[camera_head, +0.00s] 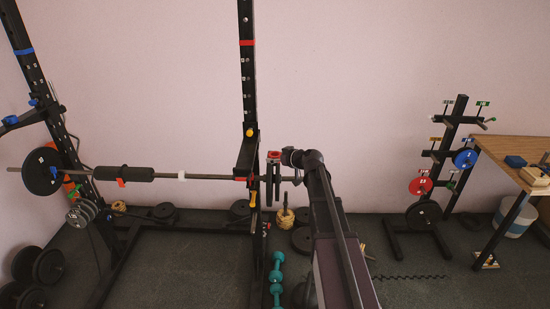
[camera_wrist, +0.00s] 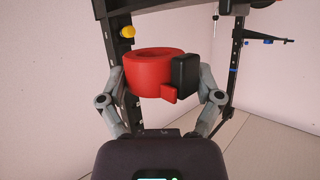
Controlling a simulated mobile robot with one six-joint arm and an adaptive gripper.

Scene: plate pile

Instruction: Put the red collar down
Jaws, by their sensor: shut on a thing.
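The red collar (camera_wrist: 150,72) is a thick red ring with a small red tab and a black block on its side. In the wrist view my gripper (camera_wrist: 165,85) is shut on it, with the grey fingers on either side of the ring. The head view shows the collar (camera_head: 274,155) small, at the end of my arm, close to the right end of the barbell and the rack post. Whether the collar touches the bar or post cannot be told. The fingertips are partly hidden behind the collar and block.
The barbell (camera_head: 210,176) rests across the rack, with a black plate (camera_head: 42,171) on its left end. A plate tree (camera_head: 443,150) and a wooden table (camera_head: 515,150) stand at the right. Teal dumbbells (camera_head: 276,276) lie on the floor near the rack. Floor right of my arm is fairly open.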

